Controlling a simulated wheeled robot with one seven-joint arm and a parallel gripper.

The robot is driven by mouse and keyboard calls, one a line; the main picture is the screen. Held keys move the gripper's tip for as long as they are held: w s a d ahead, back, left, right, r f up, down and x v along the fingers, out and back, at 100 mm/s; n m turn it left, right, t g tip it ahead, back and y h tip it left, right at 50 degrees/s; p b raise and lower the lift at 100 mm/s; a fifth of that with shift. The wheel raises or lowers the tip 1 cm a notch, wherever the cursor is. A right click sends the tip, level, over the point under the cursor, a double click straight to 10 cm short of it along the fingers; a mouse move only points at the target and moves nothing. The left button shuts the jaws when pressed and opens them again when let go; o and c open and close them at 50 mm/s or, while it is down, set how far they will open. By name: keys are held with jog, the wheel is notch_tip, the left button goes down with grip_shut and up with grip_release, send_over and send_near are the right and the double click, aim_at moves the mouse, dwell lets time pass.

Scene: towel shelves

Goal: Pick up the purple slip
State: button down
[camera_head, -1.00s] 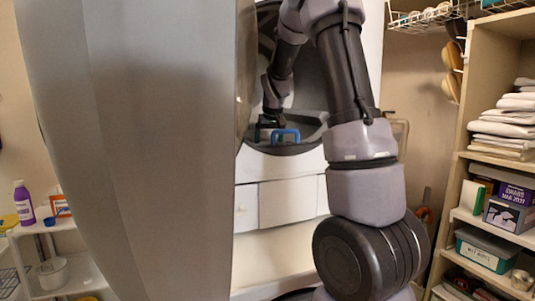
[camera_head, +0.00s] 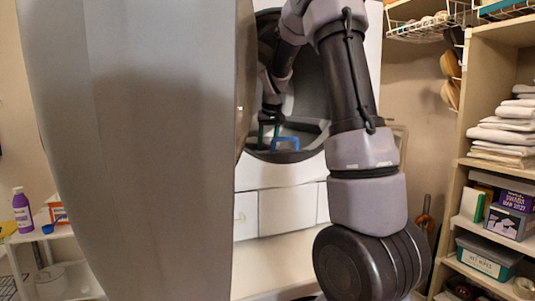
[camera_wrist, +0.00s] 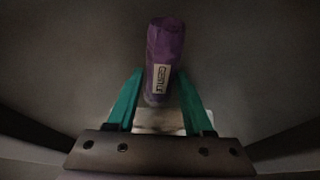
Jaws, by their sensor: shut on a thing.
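The purple slip (camera_wrist: 165,45) is a soft-looking rolled purple piece with a pale printed label, at the top centre of the wrist view. My gripper (camera_wrist: 160,78) has its two green fingers on either side of the slip's lower end and is shut on it. In the head view my gripper (camera_head: 269,130) is inside the round opening of a white machine (camera_head: 285,213). The slip cannot be made out there.
A large grey panel (camera_head: 140,150) covers the left of the head view, close by the opening. Shelves (camera_head: 485,165) with towels and boxes stand at right. A purple bottle (camera_head: 22,211) stands at left.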

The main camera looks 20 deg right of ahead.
aim_at(267, 144)
jog(key=r, duration=0.5)
jog(key=w+r, duration=0.1)
jog(key=r, duration=0.2)
jog(key=w, duration=1.8)
jog(key=shift+w, duration=0.3)
